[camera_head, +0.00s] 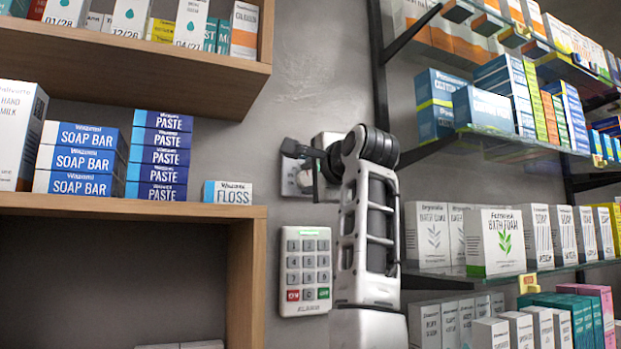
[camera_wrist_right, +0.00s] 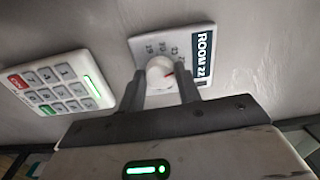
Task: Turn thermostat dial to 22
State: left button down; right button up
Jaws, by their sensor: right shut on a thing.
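The thermostat is a pale wall plate (camera_wrist_right: 185,45) with a round white dial (camera_wrist_right: 160,72), seen in the right wrist view. The dial has a red pointer mark, and small numbers run along the plate above it. A dark label reads "ROOM 22". My right gripper (camera_wrist_right: 165,84) is shut on the dial, one dark finger on each side. In the head view the plate (camera_head: 290,176) is partly hidden behind my right gripper (camera_head: 314,168) and arm. The exact number the pointer meets is too small to read. My left gripper is out of view.
An alarm keypad (camera_head: 304,270) is on the wall just below the thermostat. A wooden shelf (camera_head: 130,207) with soap, paste and floss boxes stands to the left. Glass shelves (camera_head: 520,270) full of boxes are close to the right of my arm.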

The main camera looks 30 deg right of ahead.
jog(key=shift+f, duration=0.1)
dwell(0.5)
jog(key=o, duration=1)
jog(key=shift+d, duration=0.1)
jog(key=shift+c, duration=0.2)
jog(key=shift+s, duration=0.25)
pick_arm(q)
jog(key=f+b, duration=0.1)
jog(key=b, duration=0.2)
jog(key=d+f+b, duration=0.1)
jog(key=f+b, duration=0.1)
jog(key=b, duration=0.1)
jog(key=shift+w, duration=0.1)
pick_arm(e)
jog(key=s+a, duration=0.1)
jog(key=s, duration=1.4)
jog(key=shift+s, duration=0.25)
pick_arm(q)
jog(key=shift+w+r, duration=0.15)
